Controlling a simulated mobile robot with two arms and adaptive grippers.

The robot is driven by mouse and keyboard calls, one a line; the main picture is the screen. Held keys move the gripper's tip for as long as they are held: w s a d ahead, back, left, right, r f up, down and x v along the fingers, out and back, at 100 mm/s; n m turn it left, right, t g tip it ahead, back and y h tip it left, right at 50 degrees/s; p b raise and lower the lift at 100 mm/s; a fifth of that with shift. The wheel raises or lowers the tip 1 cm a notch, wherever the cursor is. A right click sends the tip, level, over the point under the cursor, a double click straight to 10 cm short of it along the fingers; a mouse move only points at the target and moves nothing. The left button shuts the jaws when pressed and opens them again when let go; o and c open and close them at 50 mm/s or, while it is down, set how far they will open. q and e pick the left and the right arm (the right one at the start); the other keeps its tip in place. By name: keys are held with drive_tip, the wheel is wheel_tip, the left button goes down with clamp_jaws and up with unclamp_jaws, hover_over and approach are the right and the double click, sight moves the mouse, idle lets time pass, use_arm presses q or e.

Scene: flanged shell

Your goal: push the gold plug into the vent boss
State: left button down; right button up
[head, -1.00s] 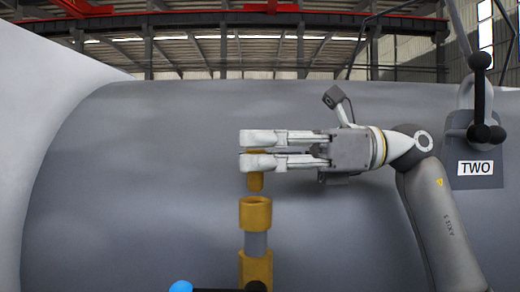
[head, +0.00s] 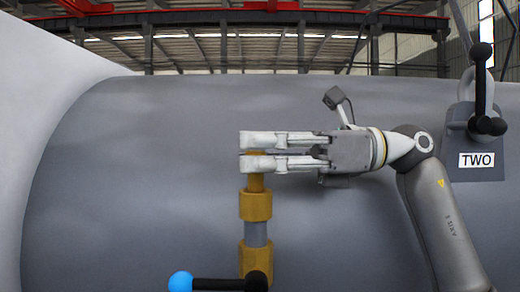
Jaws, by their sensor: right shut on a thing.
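The gold plug (head: 256,183) is held upright in my right gripper (head: 256,153), whose two light fingers are shut on it from the right. The plug's lower end sticks out below the fingers. It meets the open top of the gold vent boss (head: 255,206) in line with it; whether its tip is inside the rim cannot be told. Below the boss are a grey neck (head: 255,234) and a gold hexagonal base (head: 256,260). My left gripper does not show.
The large grey shell (head: 150,180) fills the background. Left of the boss is clear.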

drive_tip(key=shift+f+b, duration=0.95)
drive_tip(key=shift+f, duration=0.4)
drive_tip(key=o, duration=1)
drive_tip(key=w+d, duration=0.1)
drive_tip(key=d, duration=1.1)
drive_tip(key=shift+w, duration=0.1)
